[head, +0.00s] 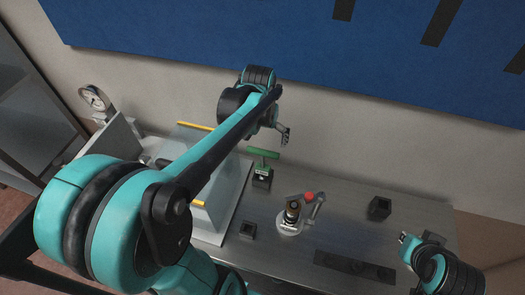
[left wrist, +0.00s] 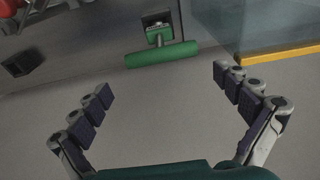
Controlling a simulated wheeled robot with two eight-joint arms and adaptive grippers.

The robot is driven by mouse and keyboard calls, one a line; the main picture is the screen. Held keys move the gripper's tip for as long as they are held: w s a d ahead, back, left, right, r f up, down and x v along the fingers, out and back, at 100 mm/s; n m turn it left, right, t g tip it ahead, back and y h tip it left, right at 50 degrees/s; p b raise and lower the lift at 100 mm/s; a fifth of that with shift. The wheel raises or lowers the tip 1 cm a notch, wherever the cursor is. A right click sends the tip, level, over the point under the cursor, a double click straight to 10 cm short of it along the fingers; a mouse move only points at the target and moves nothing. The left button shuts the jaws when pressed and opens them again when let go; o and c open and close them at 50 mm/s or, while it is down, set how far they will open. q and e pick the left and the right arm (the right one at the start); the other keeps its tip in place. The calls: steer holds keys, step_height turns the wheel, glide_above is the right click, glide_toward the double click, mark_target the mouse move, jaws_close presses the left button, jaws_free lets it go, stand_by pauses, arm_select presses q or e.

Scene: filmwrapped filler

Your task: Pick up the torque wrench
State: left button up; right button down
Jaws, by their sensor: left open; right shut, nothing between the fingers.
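The torque wrench appears to be the green T-handled tool (head: 263,153). It stands upright in a small dark holder (head: 262,180) on the table, beside the clear enclosure. In the left wrist view its green handle (left wrist: 162,54) lies crosswise, just beyond the gap between my fingertips. My left gripper (head: 284,136) is open and empty, above and behind the handle near the wall; it also shows in the left wrist view (left wrist: 163,84). My right gripper (head: 404,240) is shut and empty at the table's right side, far from the tool.
A clear enclosure with yellow edge strips (head: 216,175) stands left of the tool. A device with a red knob (head: 309,196) is at the middle. Dark blocks (head: 379,208) (head: 248,230) and a dark slotted strip (head: 354,267) are on the metal table (head: 345,225). A gauge (head: 94,97) is far left.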

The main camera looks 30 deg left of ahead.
mark_target(263, 151)
arm_select(q)
steer(key=shift+w+f, duration=0.15)
steer(key=shift+f, duration=0.25)
steer(key=f+b, duration=0.1)
steer(key=f, duration=0.2)
steer(key=f+b, duration=0.1)
steer(key=f, duration=0.3)
steer(key=shift+w+a, duration=0.15)
steer(key=shift+a, duration=0.05)
steer(key=shift+r, duration=0.1)
steer(key=c, duration=1.6)
steer(key=shift+r, duration=0.1)
